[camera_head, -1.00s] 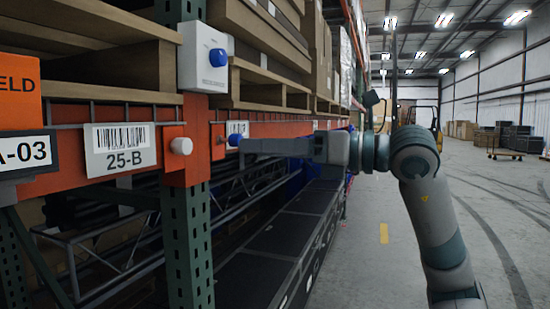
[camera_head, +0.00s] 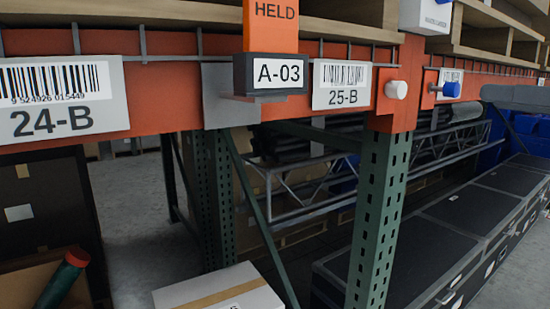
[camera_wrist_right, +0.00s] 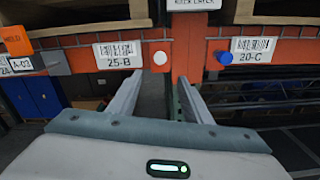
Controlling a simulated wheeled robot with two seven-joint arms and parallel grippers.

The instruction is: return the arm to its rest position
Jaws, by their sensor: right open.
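My right gripper (camera_head: 492,94) shows only as a grey piece at the right edge in the head view, just right of a blue knob (camera_head: 451,90). The rest of that arm is out of the picture. In the right wrist view its two fingers (camera_wrist_right: 160,82) stand apart with nothing between them. Beyond them are the orange beam (camera_wrist_right: 78,60), a white knob (camera_wrist_right: 160,58) and the blue knob (camera_wrist_right: 224,58). The fingers appear clear of both knobs. My left gripper is not in view.
The orange rack beam (camera_head: 175,88) runs across, with labels 24-B (camera_head: 62,98) and 25-B (camera_head: 341,84) and an orange HELD card (camera_head: 271,25). A green perforated upright (camera_head: 378,220) stands below. Dark strapped totes (camera_head: 470,212) lie at lower right; a box (camera_head: 218,290) sits below.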

